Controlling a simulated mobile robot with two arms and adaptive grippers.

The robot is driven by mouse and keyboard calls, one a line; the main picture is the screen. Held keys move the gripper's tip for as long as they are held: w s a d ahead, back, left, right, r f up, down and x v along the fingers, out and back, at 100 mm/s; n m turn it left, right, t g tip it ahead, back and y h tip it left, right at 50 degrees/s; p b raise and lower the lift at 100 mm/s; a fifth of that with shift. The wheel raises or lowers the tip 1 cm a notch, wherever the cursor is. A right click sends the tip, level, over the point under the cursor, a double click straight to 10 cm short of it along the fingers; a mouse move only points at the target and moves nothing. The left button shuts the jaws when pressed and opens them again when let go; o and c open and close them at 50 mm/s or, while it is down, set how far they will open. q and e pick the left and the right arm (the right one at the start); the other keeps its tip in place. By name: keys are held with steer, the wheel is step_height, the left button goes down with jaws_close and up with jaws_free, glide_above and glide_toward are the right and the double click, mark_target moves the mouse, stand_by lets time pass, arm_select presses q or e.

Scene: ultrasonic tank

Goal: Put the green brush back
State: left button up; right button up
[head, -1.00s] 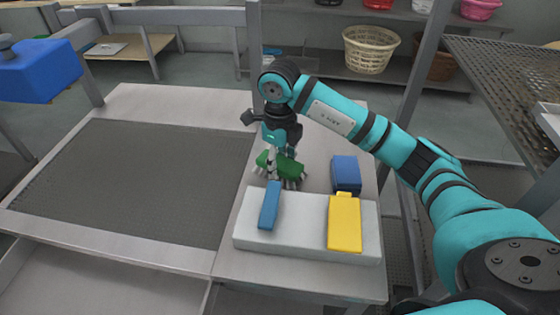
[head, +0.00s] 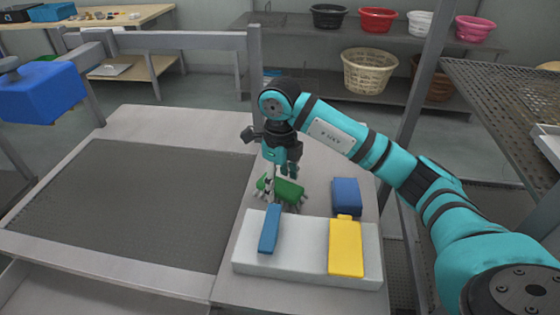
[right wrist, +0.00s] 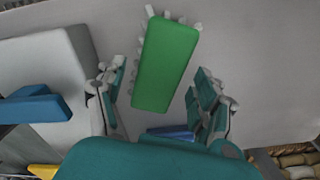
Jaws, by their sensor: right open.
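The green brush (head: 288,190) lies on the pale bench top just behind the white block, with light bristles along its edges. It also shows in the right wrist view (right wrist: 167,65), lengthwise between and beyond the fingers. My right gripper (head: 281,177) is open right at the brush from above; its fingers hide part of it. In the right wrist view, the fingers of the right gripper (right wrist: 158,88) stand apart on either side of the brush's near end, with gaps showing. My left gripper is not in view.
The white block (head: 300,265) bears a blue brush-like piece (head: 269,228) and a yellow one (head: 345,247). A blue block-shaped thing (head: 346,196) stands behind the yellow piece. A sunken dark mesh panel (head: 130,200) lies left. A metal post (head: 255,95) rises behind my gripper.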

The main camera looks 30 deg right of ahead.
mark_target(280, 185)
step_height(280, 185, up, 11)
steer(key=shift+f+p, duration=0.2)
steer(key=shift+p, duration=0.25)
stand_by(0.3)
